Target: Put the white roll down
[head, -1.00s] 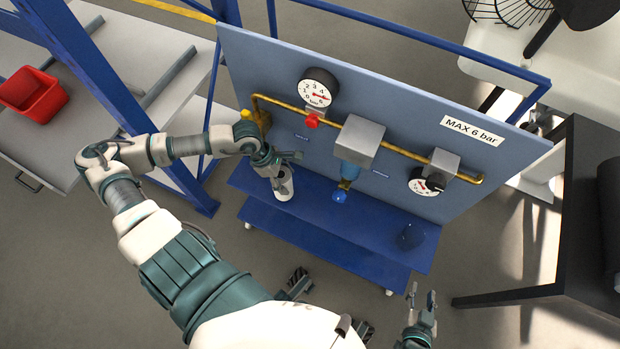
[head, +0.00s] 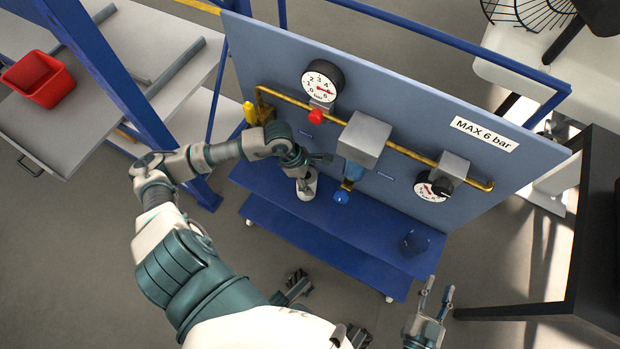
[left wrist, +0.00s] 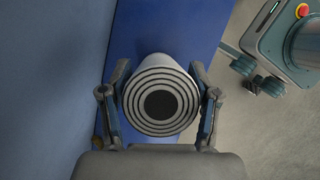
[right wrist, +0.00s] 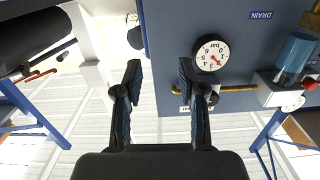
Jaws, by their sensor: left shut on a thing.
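The white roll (head: 307,187) is upright at the left part of the blue shelf, below the panel. In the left wrist view the roll (left wrist: 158,103) shows its ringed end with a dark centre. My left gripper (head: 304,177) is around the roll from above, with a finger on each side; in the left wrist view the gripper (left wrist: 160,100) is shut on it. Whether the roll's base touches the shelf (head: 365,223) cannot be told. My right gripper (head: 436,300) is open and empty at the lower right; it also shows in the right wrist view (right wrist: 158,85).
The panel (head: 262,55) with gauges, a brass pipe and a filter (head: 357,165) stands just behind the shelf. A dark blue cup-like object (head: 415,242) is at the shelf's right. The shelf middle is clear. A red bin (head: 38,80) sits on the left table.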

